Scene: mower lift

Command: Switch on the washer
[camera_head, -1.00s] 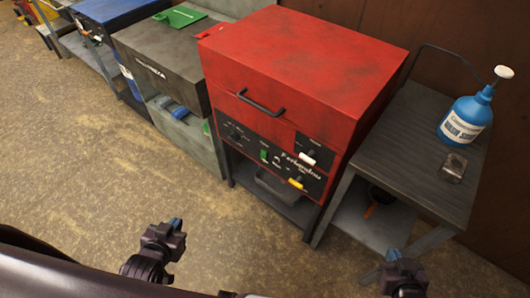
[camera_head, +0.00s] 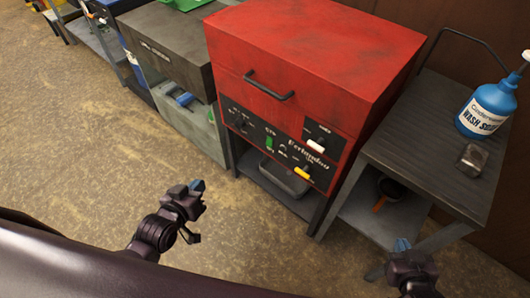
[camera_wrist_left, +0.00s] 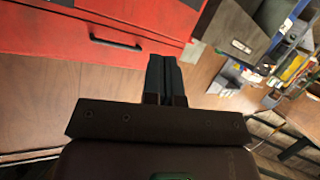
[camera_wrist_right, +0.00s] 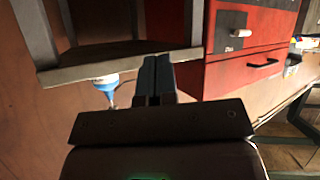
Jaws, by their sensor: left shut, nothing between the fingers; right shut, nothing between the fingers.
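The red washer (camera_head: 300,55) stands ahead, with a closed lid and a black handle on its front. Its black control panel (camera_head: 255,133) carries a green switch (camera_head: 269,143), a white control (camera_head: 316,146) and a yellow control (camera_head: 302,173). My left gripper (camera_head: 197,186) is shut and empty, in front of the washer and apart from it. My right gripper (camera_head: 402,245) is shut and empty, low in front of the side table. The washer's red body also shows in the left wrist view (camera_wrist_left: 60,30) and the right wrist view (camera_wrist_right: 245,75).
A grey side table (camera_head: 425,150) adjoins the washer's right side and bears a blue wash bottle (camera_head: 487,108) and a small metal block (camera_head: 474,158). A dark grey cabinet (camera_head: 170,45) stands to the left. The floor (camera_head: 80,130) in front is clear.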

